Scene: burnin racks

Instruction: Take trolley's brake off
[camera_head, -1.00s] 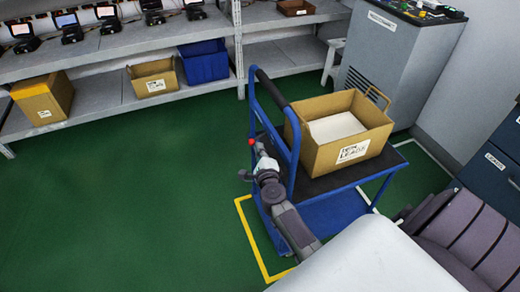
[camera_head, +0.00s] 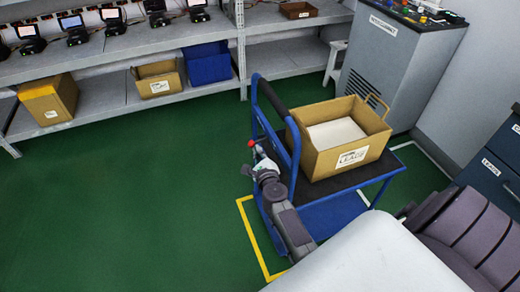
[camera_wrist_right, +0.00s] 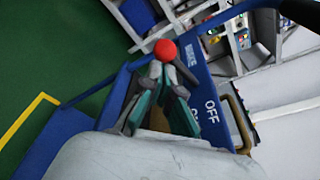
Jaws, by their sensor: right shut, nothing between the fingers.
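The blue trolley (camera_head: 296,150) stands on the green floor with its push handle on the left side. A red ball knob (camera_head: 251,143), seemingly the brake lever's, sticks out at its handle end. My right gripper (camera_head: 260,158) is right at the knob. In the right wrist view the red knob (camera_wrist_right: 165,50) shows just beyond my fingertips (camera_wrist_right: 166,68). The fingers are shut with nothing between them; I cannot tell whether they touch the lever. A blue panel beside them reads OFF (camera_wrist_right: 211,111); a second label is partly hidden by a finger. My left gripper is out of view.
An open cardboard box (camera_head: 342,140) sits on the trolley's dark top deck. Yellow floor tape (camera_head: 252,243) runs by the trolley. Shelves (camera_head: 110,90) line the back, a grey cabinet (camera_head: 395,60) stands behind. The green floor at left is clear.

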